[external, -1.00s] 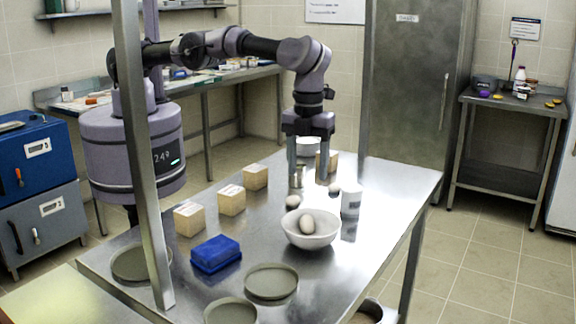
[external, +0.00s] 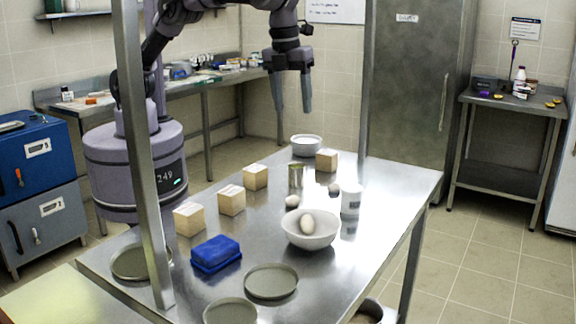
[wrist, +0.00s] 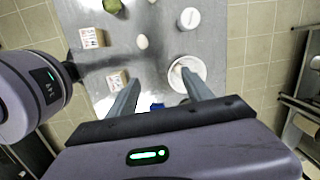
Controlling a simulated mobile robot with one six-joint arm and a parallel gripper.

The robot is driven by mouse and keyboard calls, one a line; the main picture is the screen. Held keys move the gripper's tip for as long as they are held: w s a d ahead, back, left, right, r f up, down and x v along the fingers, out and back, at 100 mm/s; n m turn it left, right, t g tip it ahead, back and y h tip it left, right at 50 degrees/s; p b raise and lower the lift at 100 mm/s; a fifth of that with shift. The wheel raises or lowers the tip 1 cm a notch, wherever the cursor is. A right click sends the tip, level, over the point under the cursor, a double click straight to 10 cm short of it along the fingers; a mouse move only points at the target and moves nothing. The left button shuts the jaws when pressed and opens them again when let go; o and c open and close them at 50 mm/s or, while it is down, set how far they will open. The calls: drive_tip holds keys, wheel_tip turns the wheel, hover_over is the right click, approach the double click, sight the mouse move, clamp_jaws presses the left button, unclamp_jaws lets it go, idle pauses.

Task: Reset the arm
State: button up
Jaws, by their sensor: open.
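My gripper (external: 291,108) is open and empty, raised well above the steel table (external: 330,262) with its fingers pointing down. In the wrist view its two fingers (wrist: 160,98) are spread apart with nothing between them.
Wooden blocks (external: 231,201) stand along the table's left side, with another block (external: 326,160) at the back near a small bowl (external: 306,146). A blue box (external: 216,254) and round grey dishes (external: 270,282) are in front. A metal post (external: 146,170) rises at the left.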

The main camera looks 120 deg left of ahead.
drive_tip(key=s+a+r+n+t+y+b, duration=0.2)
drive_tip(key=s+n, duration=0.7)
drive_tip(key=s, duration=2.1)
drive_tip(key=s+f+n+t+b, duration=0.1)
drive_tip(key=s+f+n+b, duration=0.1)
drive_tip(key=f+b, duration=0.3)
drive_tip(key=s+f+n+t+h+b, duration=0.1)
drive_tip(key=s+f+b, duration=0.3)
drive_tip(key=f, duration=0.7)
drive_tip(key=shift+s+d+f+n+t+b, duration=0.2)
drive_tip(key=shift+f+n+t+b, duration=0.3)
drive_tip(key=shift+b, duration=0.75)
drive_tip(key=shift+r, duration=0.2)
idle(1.6)
